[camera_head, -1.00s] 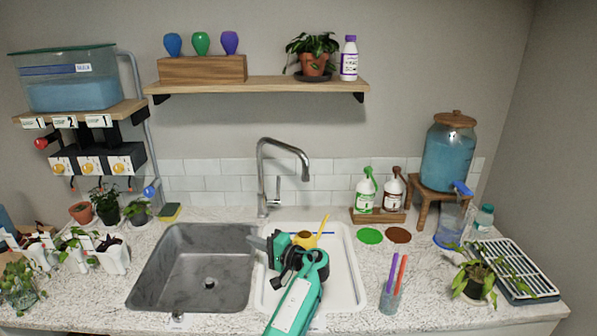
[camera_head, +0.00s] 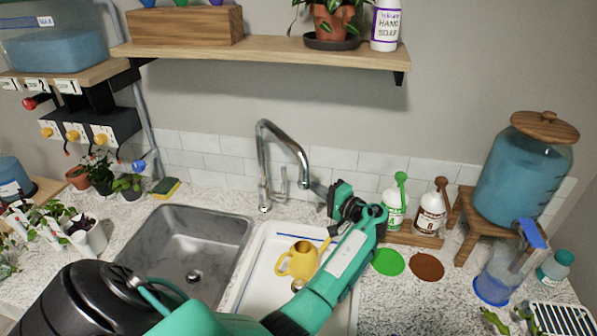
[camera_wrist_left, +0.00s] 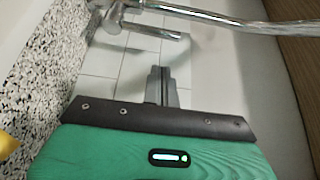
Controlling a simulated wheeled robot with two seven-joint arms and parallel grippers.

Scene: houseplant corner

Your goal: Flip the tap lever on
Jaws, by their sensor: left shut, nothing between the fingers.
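The chrome tap (camera_head: 263,165) stands behind the two basins, its tall neck bending over to the right. Its slim lever (camera_head: 283,183) points up from a short side stub on the right of the tap body. My left gripper (camera_head: 316,188) is shut and empty, to the right of the lever, with a gap between them in the picture. In the left wrist view the shut fingers (camera_wrist_left: 161,82) point toward the tap, and the lever (camera_wrist_left: 150,30) lies beyond the tips, apart from them. The spout (camera_wrist_left: 250,24) crosses the top of that view. My right gripper is not in view.
A yellow watering can (camera_head: 298,262) stands in the white basin (camera_head: 262,262) under my forearm. The grey sink (camera_head: 180,250) is empty. Soap bottles (camera_head: 396,205) on a wooden stand (camera_head: 415,238) are close to the right of my wrist. A shelf (camera_head: 260,57) runs above.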

